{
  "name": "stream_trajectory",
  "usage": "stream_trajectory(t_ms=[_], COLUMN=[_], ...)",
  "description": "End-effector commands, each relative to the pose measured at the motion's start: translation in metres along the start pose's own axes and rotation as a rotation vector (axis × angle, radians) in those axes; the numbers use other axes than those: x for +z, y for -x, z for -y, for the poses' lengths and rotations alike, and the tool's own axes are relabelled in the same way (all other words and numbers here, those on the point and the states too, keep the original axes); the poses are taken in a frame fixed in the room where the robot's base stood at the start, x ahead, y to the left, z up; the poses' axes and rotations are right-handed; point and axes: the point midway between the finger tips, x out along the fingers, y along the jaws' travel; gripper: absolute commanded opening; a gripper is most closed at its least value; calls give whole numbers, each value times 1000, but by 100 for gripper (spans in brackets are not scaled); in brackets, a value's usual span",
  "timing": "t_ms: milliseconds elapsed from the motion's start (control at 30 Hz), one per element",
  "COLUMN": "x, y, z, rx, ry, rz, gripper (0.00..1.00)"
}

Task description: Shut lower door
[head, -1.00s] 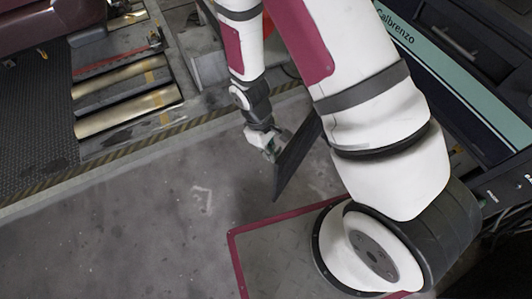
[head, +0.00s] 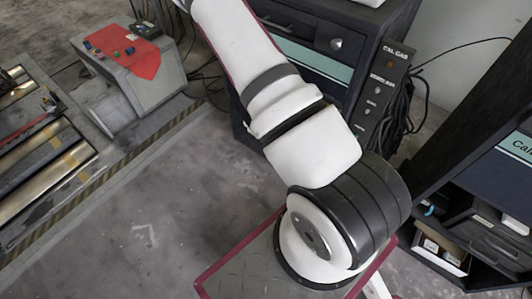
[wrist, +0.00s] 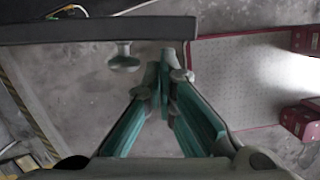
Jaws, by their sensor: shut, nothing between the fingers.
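In the wrist view a dark door (wrist: 60,32) is seen nearly edge-on from above, as a bar across the top, with its right end near the middle. A pale round knob (wrist: 123,62) sticks out from its near face. My gripper (wrist: 166,60) is shut and empty, its teal fingers together. The fingertips are to the right of the knob, close to the door's near face; I cannot tell whether they touch it. In the head view the dark cabinet (head: 290,62) with a teal stripe stands behind my arm, which hides part of its front. My gripper is out of that view.
A Cal Gas panel (head: 385,90) with cables stands by the cabinet. Open shelves (head: 470,235) are at right. Grey floor at lower left is clear.

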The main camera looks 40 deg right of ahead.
Motion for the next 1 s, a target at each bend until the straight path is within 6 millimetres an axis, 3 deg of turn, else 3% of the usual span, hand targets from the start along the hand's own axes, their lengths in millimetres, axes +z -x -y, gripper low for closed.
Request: stream_trajectory(t_ms=[33, 200, 400, 633, 1000], x=[17, 60, 95, 116, 121], y=[-3, -14, -24, -29, -31], z=[3, 1, -3, -6, -7], rx=[4, 25, 42, 50, 52], ry=[17, 93, 157, 196, 207], rz=[2, 1, 0, 0, 0], gripper=[0, 0, 0, 0, 0])
